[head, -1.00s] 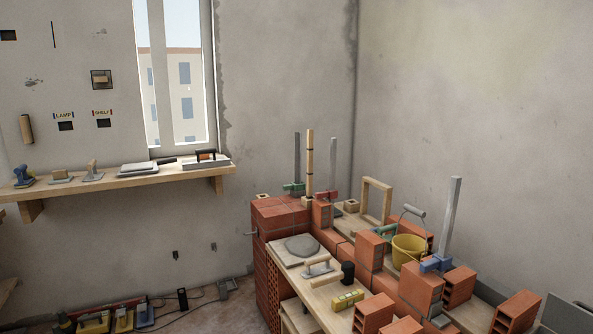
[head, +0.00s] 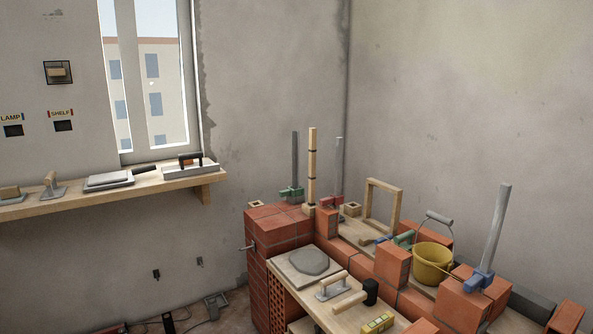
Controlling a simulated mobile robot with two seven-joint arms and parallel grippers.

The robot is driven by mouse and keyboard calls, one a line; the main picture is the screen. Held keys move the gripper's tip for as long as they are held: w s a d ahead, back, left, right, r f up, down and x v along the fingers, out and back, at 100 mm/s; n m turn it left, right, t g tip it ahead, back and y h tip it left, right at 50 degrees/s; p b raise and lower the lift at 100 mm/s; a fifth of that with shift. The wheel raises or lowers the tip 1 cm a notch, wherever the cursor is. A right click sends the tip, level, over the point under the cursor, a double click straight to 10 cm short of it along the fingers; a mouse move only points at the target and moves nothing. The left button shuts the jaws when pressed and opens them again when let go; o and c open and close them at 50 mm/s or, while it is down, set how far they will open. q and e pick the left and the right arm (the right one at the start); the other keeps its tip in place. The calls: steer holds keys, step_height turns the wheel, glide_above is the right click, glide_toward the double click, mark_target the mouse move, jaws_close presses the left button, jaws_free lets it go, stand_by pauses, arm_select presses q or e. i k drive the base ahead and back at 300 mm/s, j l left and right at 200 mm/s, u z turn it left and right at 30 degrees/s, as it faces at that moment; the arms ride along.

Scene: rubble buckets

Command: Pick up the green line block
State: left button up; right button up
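Two green things are in the head view, and I cannot tell for sure which is the line block. One green piece (head: 291,192) sits at the foot of an upright grey bar on the far left brick pillar. Another small green piece (head: 405,238) lies on the plank behind a standing brick, left of the yellow bucket, and is partly hidden by the brick. Neither of my grippers is in view.
A yellow bucket (head: 432,264) stands on the planks. A blue clamp-like piece (head: 477,281) with a tall grey bar rises at right. A wooden frame (head: 383,205) stands behind. A board with mortar (head: 309,262), a trowel-like float (head: 333,286) and a mallet (head: 370,291) lie in front.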

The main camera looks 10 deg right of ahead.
mark_target(290, 191)
steer(key=i+l+z, duration=0.1)
steer(key=i, duration=0.35)
steer(key=i+l, duration=0.2)
steer(key=i, duration=0.25)
steer(key=i+j+z, duration=0.1)
steer(key=i+j, duration=0.35)
steer(key=i+j+z, duration=0.1)
steer(key=i+j, duration=0.8)
steer(key=j, duration=0.2)
steer(key=i+j+z, duration=0.15)
steer(key=i+j, duration=0.25)
steer(key=j, duration=0.2)
